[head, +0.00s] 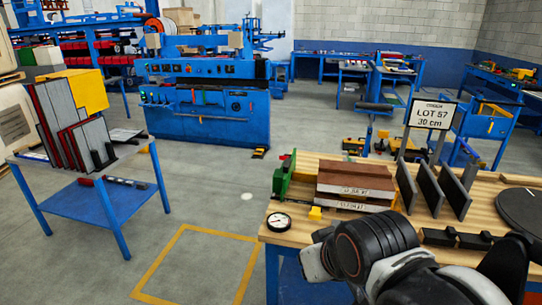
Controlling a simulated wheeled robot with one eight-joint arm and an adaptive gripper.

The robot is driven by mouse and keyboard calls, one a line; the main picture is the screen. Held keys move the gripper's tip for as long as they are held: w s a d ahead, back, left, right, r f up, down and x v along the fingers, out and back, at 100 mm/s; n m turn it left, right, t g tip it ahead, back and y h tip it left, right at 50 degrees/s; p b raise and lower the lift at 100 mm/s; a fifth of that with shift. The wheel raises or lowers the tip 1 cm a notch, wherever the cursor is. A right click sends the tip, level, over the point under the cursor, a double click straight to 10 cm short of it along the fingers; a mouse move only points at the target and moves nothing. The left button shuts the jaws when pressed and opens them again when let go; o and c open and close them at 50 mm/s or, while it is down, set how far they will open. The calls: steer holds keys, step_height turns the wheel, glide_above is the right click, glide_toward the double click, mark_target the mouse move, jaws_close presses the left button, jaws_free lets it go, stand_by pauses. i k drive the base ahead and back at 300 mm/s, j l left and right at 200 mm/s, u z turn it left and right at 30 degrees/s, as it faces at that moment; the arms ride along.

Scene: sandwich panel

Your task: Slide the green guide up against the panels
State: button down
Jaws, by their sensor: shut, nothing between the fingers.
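The green guide (284,176) stands at the left edge of the wooden worktop (305,228), with a small red part near its top. The panels (355,188) lie in a stack to its right, brown on top with pale, labelled front edges. A strip of bare wood shows between guide and stack, so they look apart. My gripper (430,237) appears as dark fingers over the right front of the worktop, shut and empty, right of the stack. My arm hides part of the front edge.
Dark upright plates (430,188) stand right of the stack, before a LOT 57 sign (432,114). A dial gauge (279,222) and a small yellow block (315,213) lie at front left. A round dark disc (522,208) lies at right. Open floor lies left.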

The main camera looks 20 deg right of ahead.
mark_target(281, 177)
steer(key=i+j+z, duration=0.15)
steer(key=i+z, duration=0.3)
steer(key=i, duration=0.5)
